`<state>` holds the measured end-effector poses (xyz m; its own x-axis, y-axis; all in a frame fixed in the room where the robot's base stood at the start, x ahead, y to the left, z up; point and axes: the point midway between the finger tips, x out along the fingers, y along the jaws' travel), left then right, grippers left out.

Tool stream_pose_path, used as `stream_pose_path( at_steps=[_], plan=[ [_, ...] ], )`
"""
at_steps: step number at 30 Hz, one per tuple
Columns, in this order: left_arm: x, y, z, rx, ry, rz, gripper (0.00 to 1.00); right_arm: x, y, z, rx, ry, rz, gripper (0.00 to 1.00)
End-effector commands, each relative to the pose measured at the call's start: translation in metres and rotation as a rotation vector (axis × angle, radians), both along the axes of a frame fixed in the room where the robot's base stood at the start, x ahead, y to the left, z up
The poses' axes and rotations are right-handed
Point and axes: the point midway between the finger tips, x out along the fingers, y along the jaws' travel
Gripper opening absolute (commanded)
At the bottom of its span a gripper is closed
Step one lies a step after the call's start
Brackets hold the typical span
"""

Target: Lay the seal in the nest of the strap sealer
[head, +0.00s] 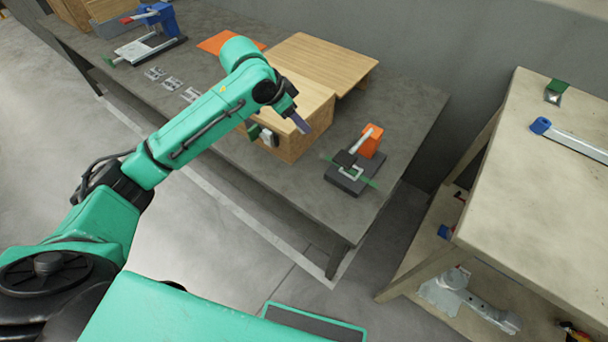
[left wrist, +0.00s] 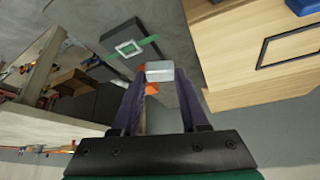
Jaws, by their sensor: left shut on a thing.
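My left gripper (head: 303,127) is shut on a small grey metal seal (left wrist: 159,70), which sits between the fingertips in the left wrist view. The seal is hard to make out in the head view. The strap sealer (head: 343,184) is a dark base with an orange post (head: 369,142) and a pale lever, right of my gripper on the table. A green strap (head: 367,181) runs across it at a pale square frame, which also shows in the left wrist view (left wrist: 130,48). My gripper is up and left of the sealer, apart from it. My right gripper is out of view.
A wooden box (head: 290,145) with a sloping lid stands on the grey table (head: 415,105), close to my gripper. Several small metal pieces (head: 172,83) lie farther left, near a blue-handled device (head: 155,17). A pale bench (head: 530,200) stands at right, across a gap.

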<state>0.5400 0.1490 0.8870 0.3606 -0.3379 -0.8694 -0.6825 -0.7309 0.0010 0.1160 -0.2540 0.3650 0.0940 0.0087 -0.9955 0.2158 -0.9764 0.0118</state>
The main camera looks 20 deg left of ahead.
Motion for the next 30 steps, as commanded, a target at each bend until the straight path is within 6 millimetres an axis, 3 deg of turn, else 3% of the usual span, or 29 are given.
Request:
stream_pose_path(
  at_steps=[2, 4, 15, 24, 30],
  plan=[
    [0.0, -0.001, 0.0, 0.0, 0.0, -0.02, 0.0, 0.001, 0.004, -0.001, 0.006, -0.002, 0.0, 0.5],
    [-0.001, -0.001, -0.015, 0.0, 0.004, -0.023, 0.0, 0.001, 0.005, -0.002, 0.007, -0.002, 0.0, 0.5],
    [-0.001, -0.002, -0.134, -0.003, 0.003, -0.019, 0.0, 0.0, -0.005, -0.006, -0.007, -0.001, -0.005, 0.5],
    [-0.001, -0.002, -0.187, -0.004, 0.001, -0.02, 0.0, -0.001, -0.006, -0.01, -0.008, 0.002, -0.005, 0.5],
    [0.0, -0.002, -0.194, -0.002, -0.002, -0.021, 0.0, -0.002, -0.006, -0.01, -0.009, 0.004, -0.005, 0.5]
  ],
)
